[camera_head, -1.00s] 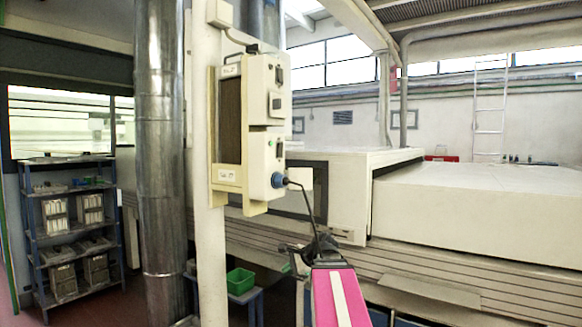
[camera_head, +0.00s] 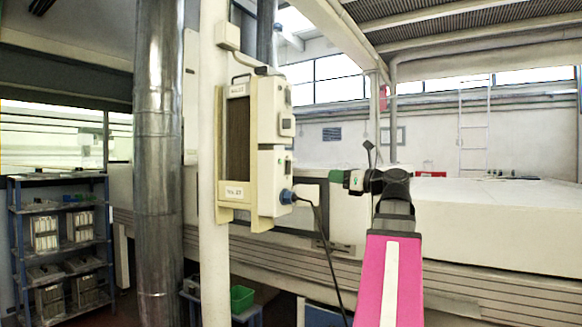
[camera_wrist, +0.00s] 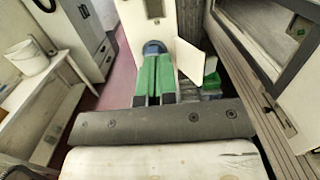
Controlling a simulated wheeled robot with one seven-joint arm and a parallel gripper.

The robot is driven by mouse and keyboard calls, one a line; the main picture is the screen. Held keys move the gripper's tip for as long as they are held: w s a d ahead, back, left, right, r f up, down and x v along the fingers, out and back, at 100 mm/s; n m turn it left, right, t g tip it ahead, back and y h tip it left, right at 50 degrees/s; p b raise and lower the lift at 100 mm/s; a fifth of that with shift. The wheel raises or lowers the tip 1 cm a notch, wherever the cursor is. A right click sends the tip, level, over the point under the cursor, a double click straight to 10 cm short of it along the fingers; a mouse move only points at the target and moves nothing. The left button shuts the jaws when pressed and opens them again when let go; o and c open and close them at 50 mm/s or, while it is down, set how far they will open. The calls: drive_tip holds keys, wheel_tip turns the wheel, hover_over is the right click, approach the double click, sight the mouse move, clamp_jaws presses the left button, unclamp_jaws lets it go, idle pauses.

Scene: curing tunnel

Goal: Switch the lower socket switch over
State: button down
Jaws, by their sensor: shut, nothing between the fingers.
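A cream socket box (camera_head: 268,180) with an upper and a lower unit hangs on a pale post. The lower socket switch (camera_head: 288,164) is a small dark spot on the lower unit's right-hand face, seen at a steep angle; its position cannot be told. A blue plug (camera_head: 287,196) sits below it. My gripper (camera_head: 336,177) is right of the lower unit, apart from it, with green fingertips pointing left toward it. In the wrist view the fingers of my gripper (camera_wrist: 154,62) are together and empty, in line with the blue plug (camera_wrist: 153,47); part of the lower unit shows above.
A black cable (camera_head: 330,255) hangs from the plug beside my arm. A metal duct (camera_head: 158,150) and a shelf rack (camera_head: 62,240) stand at left. The long cream tunnel housing (camera_head: 500,215) lies behind my arm. A green bin (camera_head: 241,298) is low behind the post.

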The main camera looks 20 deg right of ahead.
sight(290, 164)
drive_tip(key=x, duration=0.4)
drive_tip(key=r+x, duration=0.1)
drive_tip(key=x, duration=0.4)
drive_tip(key=r+x, duration=0.1)
drive_tip(key=x, duration=0.3)
drive_tip(key=shift+a, duration=0.4)
